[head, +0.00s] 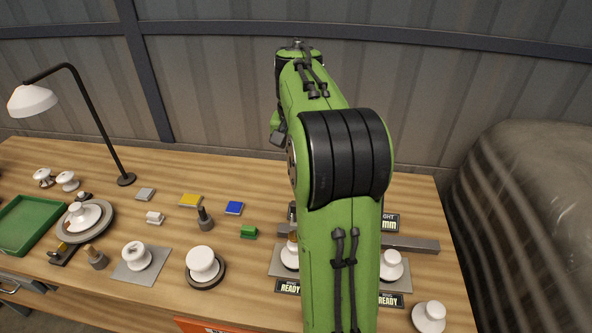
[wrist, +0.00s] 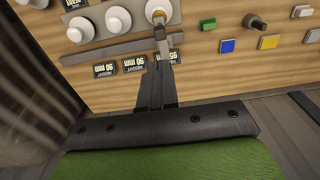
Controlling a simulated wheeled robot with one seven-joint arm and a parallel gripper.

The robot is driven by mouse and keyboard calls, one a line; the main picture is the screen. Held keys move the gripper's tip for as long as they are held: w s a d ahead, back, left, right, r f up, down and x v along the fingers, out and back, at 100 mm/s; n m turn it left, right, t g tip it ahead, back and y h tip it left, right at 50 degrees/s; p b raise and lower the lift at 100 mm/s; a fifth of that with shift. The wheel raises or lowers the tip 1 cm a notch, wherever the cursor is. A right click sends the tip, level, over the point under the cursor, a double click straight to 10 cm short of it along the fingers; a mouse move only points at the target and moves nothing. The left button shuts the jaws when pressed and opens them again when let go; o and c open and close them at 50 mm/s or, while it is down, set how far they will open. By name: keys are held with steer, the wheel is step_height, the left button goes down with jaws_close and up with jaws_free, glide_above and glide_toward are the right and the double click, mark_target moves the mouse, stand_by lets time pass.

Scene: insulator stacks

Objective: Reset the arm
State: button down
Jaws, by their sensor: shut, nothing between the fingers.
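My green arm (head: 340,240) rises in front of the bench's right part in the head view, bent at a black ribbed joint. My gripper (wrist: 163,58) shows in the wrist view with its dark fingers together and nothing held between them. It points toward the row of white insulators, close to the height labels; the exact gap cannot be told. In the head view the gripper is hidden behind the arm.
White insulators (head: 391,265) stand on a grey plate beside the arm, with another (head: 429,316) at the front right. A disc-based insulator (head: 202,263), coloured blocks, a green tray (head: 23,224) and a lamp (head: 33,99) are left. A blurred grey bulk (head: 540,220) stands right.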

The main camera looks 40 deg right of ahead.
stand_by(0.5)
steer(key=s+a+f+n+t+b, duration=0.1)
steer(key=s+a+n, duration=0.15)
steer(key=a, duration=0.35)
steer(key=s+a+n+t+h+b, duration=0.1)
steer(key=s+a+n+b, duration=0.1)
steer(key=s+a, duration=0.3)
steer(key=s+a+f+n+t+b, duration=0.1)
steer(key=s+a+n, duration=0.15)
steer(key=a, duration=0.55)
steer(key=s+a+f+n+t+y+b, duration=0.1)
steer(key=s+a+f+n+t, duration=0.1)
steer(key=s+a+f+n, duration=0.1)
steer(key=s+a+f, duration=0.1)
steer(key=s+f, duration=0.1)
steer(key=s, duration=0.1)
steer(key=shift+a, duration=0.15)
